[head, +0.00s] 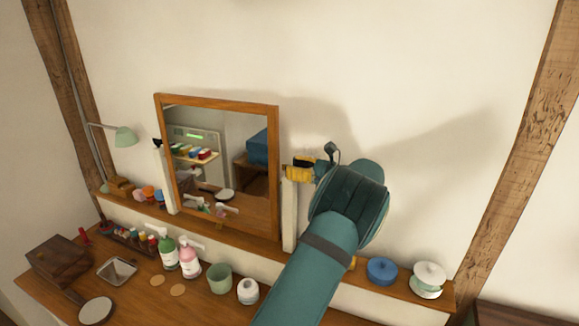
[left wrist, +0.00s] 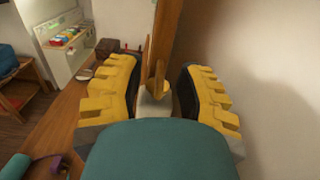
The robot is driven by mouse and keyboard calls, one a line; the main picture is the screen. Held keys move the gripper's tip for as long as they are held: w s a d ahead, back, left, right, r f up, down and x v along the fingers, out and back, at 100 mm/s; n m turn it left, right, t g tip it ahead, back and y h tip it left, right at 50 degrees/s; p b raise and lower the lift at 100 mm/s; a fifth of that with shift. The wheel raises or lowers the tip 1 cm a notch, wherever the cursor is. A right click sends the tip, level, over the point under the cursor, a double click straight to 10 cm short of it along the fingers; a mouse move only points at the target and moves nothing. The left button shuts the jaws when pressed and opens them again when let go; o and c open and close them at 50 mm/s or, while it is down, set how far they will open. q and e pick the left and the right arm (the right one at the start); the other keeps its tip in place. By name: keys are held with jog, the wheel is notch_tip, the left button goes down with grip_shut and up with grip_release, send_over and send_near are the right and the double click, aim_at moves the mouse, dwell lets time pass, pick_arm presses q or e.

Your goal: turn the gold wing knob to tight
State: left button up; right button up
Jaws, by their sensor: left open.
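The gold wing knob (left wrist: 158,76) shows in the left wrist view, between the two yellow fingers, in front of a white post and beside the wooden mirror frame (head: 273,170). Its wing stands roughly upright. My left gripper (head: 300,169) is at the right side of the mirror, near the top of the white post (head: 289,215). In the left wrist view my left gripper (left wrist: 160,85) is open, with one finger on each side of the knob and a gap to each. In the head view the knob is hidden by the gripper. My right gripper is not in view.
Bottles, a green cup (head: 219,278) and a wooden box (head: 60,262) stand on the lower table. The wall is close behind.

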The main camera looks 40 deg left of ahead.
pick_arm(q)
jog(key=shift+x, duration=0.85)
jog(key=shift+o, duration=0.3)
grip_shut()
jog(key=shift+m+t, duration=0.3)
jog(key=shift+t, duration=0.2)
